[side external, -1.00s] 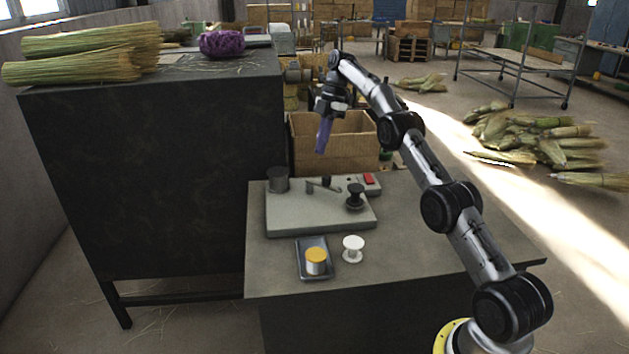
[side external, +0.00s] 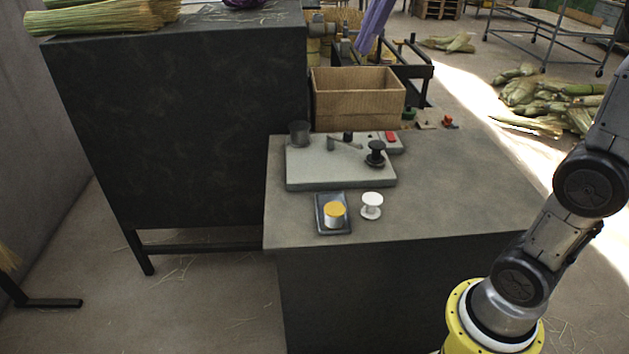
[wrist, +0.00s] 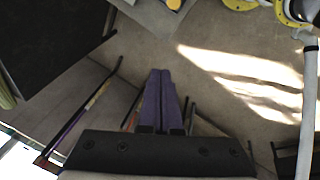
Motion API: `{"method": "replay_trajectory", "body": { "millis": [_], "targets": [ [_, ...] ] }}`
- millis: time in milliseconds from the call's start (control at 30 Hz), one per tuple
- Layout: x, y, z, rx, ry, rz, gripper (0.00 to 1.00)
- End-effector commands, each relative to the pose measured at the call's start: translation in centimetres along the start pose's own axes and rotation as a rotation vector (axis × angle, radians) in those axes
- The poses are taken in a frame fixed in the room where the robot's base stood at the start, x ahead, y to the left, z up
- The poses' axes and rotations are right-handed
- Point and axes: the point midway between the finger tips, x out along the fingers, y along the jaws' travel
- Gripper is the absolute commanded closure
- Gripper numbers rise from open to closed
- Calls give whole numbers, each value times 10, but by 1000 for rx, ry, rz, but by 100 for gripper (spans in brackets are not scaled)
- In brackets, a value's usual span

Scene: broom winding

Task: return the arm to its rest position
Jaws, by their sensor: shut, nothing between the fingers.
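My gripper shows at the top edge of the side external view, where only its purple fingers (side external: 363,46) are in the frame. They point down and look to be above and behind the cardboard box. In the wrist view the two purple fingers (wrist: 160,73) lie together along their length, shut, with nothing between them. My wrist and upper arm are cut off by the top and right edges of the side external view.
A bench (side external: 450,185) carries a grey winding machine (side external: 340,172), a tray (side external: 333,228) with a yellow-topped spool (side external: 335,213), and a white spool (side external: 371,205). Behind stands an open cardboard box (side external: 357,105). A tall dark cabinet (side external: 180,130) stands left.

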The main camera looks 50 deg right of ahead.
Motion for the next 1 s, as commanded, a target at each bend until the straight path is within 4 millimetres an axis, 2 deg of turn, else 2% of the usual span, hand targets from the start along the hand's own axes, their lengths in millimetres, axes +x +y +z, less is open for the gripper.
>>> {"method": "replay_trajectory", "body": {
  "millis": [33, 167, 267, 467, 600, 700, 733, 900, 1000],
  "targets": [
    [-2, -23, -1, 40, -1, 17, 100],
    [4, -72, 4, 176, -5, 58, 100],
    [17, -110, 13, 296, -4, 89, 100],
    [61, -176, 40, 575, 7, 145, 100],
    [105, -212, 64, 822, 8, 173, 100],
    [132, -223, 77, 1001, -2, 177, 100],
    [136, -223, 78, 1043, 2, 183, 100],
    [136, -213, 77, 1199, 52, 221, 100],
    [135, -213, 77, 1230, 57, 221, 100]
  ]
}}
